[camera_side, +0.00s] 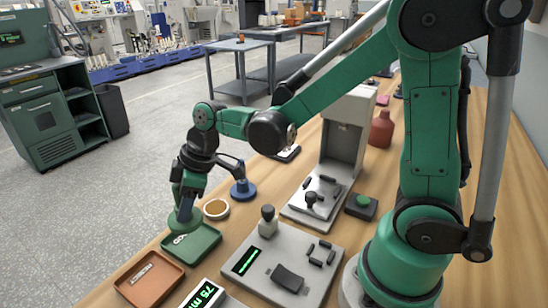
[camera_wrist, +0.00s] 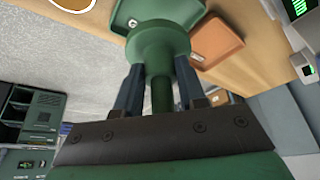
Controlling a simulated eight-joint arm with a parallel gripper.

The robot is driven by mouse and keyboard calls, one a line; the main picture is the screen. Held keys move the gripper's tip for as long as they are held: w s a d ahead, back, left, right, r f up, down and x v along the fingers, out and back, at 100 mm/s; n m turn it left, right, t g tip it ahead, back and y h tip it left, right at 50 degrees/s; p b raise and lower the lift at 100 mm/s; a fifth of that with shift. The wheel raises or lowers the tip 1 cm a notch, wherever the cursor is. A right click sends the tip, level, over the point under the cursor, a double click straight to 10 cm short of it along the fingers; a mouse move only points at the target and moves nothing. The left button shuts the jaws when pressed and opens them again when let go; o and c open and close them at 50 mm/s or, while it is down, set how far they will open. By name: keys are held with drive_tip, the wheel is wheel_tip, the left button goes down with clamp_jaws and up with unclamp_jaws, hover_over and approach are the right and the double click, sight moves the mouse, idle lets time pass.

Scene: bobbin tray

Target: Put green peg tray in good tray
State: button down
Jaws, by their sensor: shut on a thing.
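My gripper (camera_side: 186,205) is shut on a green peg (camera_wrist: 161,92), with one finger on each side of its stem. The peg's wide round green flange (camera_wrist: 157,42) faces away from the gripper and also shows in the side view (camera_side: 183,224). The good tray (camera_side: 204,247) is a shallow green tray with white lettering, partly covered by the flange; its edge shows in the wrist view (camera_wrist: 122,12). The flange is at the tray's back left part. I cannot tell whether it touches the tray or hangs just above it.
A brown-orange tray (camera_side: 150,279) lies in front of the green tray. A blue peg (camera_side: 243,189) and a round tan-topped ring (camera_side: 216,209) stand behind it. A grey plate (camera_side: 289,262) with fixtures and a display (camera_side: 204,295) lie to the right. The table edge is close on the left.

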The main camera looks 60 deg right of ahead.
sight(193, 216)
drive_tip(key=shift+f, duration=2.65)
drive_tip(key=shift+f, duration=0.15)
drive_tip(key=c, duration=0.5)
unclamp_jaws()
drive_tip(key=v, duration=1.2)
drive_tip(key=shift+s+d+r+m+t+h, duration=0.1)
drive_tip(key=shift+s+d+m+t+h, duration=0.6)
drive_tip(key=shift+m, duration=0.8)
drive_tip(key=shift+s+d+r+m+t+h, duration=0.1)
drive_tip(key=shift+s+d+m+t+h, duration=0.2)
drive_tip(key=shift+s+m+t, duration=0.65)
drive_tip(key=shift+s+d+r+m+t+h, duration=0.1)
drive_tip(key=shift+s+d+m+t+h, duration=0.6)
drive_tip(key=shift+m, duration=1.35)
drive_tip(key=shift+s+a+g, duration=0.2)
drive_tip(key=shift+a+g, duration=0.1)
drive_tip(key=shift+g, duration=0.05)
